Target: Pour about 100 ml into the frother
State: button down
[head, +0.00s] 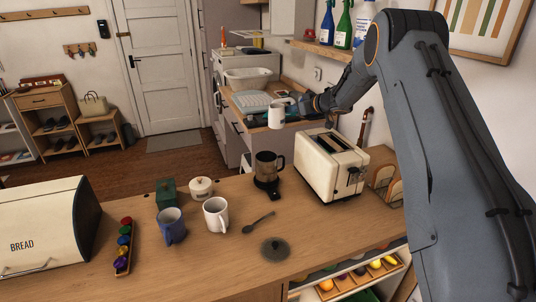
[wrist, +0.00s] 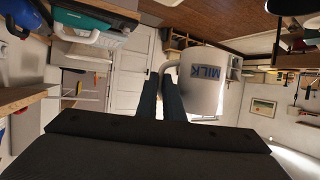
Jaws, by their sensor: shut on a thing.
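The frother (head: 268,169) is a dark pot with a handle, standing upright on the wooden counter, left of the toaster. Its top looks open; its contents cannot be seen. A white jug (head: 277,117) is held up beyond the frother, over the far worktop area, and looks about upright. In the wrist view the jug (wrist: 202,80) shows the word MILK, and my gripper (wrist: 166,90) is shut on its handle. In the head view my gripper (head: 298,104) is at the jug's right side. A dark round lid (head: 275,249) lies on the near counter.
A cream toaster (head: 331,166) stands right of the frother. A white mug (head: 216,214), blue mug (head: 171,225), green box (head: 166,193), white lidded pot (head: 201,187) and spoon (head: 258,223) are to its left and front. A bread bin (head: 45,228) is at far left.

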jog(key=d, duration=0.3)
jog(key=shift+w+d+r, duration=0.2)
jog(key=shift+d, duration=0.15)
jog(key=shift+s+a, duration=0.1)
jog(key=s+a+f+n+t+b, duration=0.3)
jog(key=s+n+b, duration=0.2)
jog(key=shift+a+h, duration=0.4)
dwell(0.5)
jog(key=shift+s+a+n+t+b, duration=0.3)
jog(key=shift+n+t+b, duration=0.15)
jog(key=shift+b, duration=0.35)
